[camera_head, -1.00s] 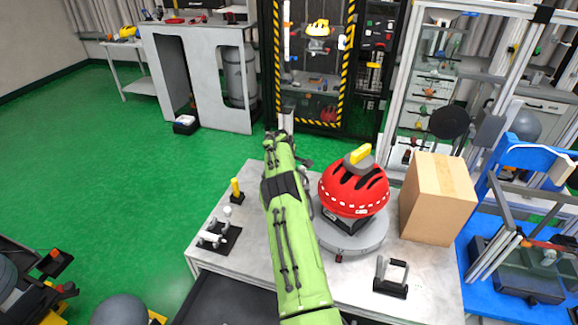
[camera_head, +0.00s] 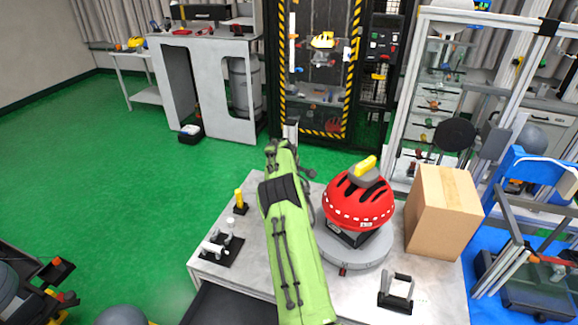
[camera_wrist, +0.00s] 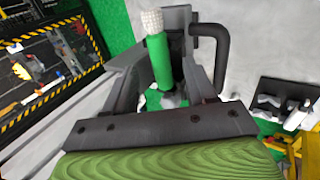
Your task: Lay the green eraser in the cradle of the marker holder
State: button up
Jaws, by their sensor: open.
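The green eraser (camera_wrist: 158,62), a green cylinder with a white textured end, shows upright in the wrist view between the jaws of my gripper (camera_wrist: 160,82). The jaws are open; I cannot tell whether either one touches it. In the head view my green arm reaches over the table and hides the gripper and the eraser. A black stand with white cylindrical parts (camera_head: 222,250), possibly the marker holder, is on the table left of my arm. A similar black stand with white parts shows at the right of the wrist view (camera_wrist: 283,102).
A red helmet (camera_head: 358,200) sits on a round grey base right of my arm, beside a cardboard box (camera_head: 443,212). A yellow piece in a black stand (camera_head: 240,200) is at the left. A small grey frame (camera_head: 397,290) is at the front right.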

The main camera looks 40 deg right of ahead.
jog(key=b+v, duration=0.1)
jog(key=v, duration=1.2)
jog(key=shift+r, duration=0.45)
jog(key=shift+s+d, duration=0.1)
jog(key=shift+d, duration=0.05)
